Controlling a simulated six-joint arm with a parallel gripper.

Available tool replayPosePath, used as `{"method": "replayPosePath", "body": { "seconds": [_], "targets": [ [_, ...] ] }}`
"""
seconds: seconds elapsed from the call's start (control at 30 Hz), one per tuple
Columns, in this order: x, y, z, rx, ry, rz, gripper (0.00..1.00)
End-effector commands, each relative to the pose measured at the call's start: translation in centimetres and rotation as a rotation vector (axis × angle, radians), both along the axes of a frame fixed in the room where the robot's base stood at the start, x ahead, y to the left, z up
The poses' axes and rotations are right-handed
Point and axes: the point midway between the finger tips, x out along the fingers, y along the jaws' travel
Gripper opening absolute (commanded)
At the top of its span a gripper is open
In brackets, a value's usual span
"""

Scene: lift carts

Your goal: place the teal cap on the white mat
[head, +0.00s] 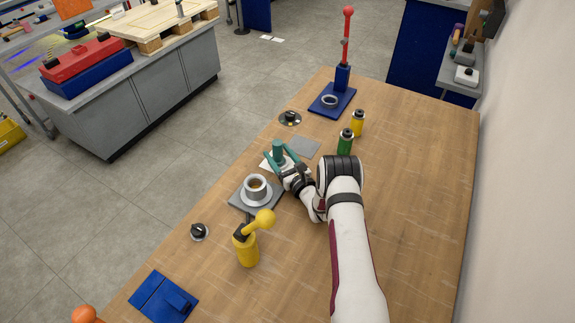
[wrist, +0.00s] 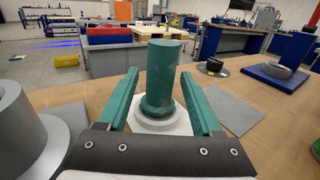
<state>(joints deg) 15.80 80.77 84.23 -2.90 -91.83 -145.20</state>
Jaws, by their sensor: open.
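The teal cap (wrist: 162,75) is an upright cylinder with a wider foot, and it also shows in the head view (head: 278,147). It stands on the white mat (wrist: 160,126), part of which shows beside my gripper in the head view (head: 265,166). My gripper (wrist: 165,95) has green fingers, one on each side of the cap. The fingers are open, with a gap to the cap on both sides in the wrist view. In the head view my gripper (head: 280,160) partly hides the cap's foot and the mat.
A grey plate (head: 304,147) lies just beyond the mat. Green (head: 346,141) and yellow (head: 358,122) bottles stand to the right. A yellow joystick-like object (head: 246,248) stands nearer. The right of the table is clear.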

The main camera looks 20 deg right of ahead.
Motion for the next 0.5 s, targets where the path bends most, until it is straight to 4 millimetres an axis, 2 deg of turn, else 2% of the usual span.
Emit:
{"method": "replayPosePath", "body": {
  "seconds": [0.1, 0.3, 0.5],
  "targets": [
    [-2.7, -0.8, 0.0, 0.000, 0.003, -0.002, 0.67],
    [-6.6, -1.7, 0.0, 0.001, 0.001, -0.002, 0.67],
    [-8.4, -2.1, 0.0, 0.000, 0.000, -0.001, 0.67]
  ]
}}
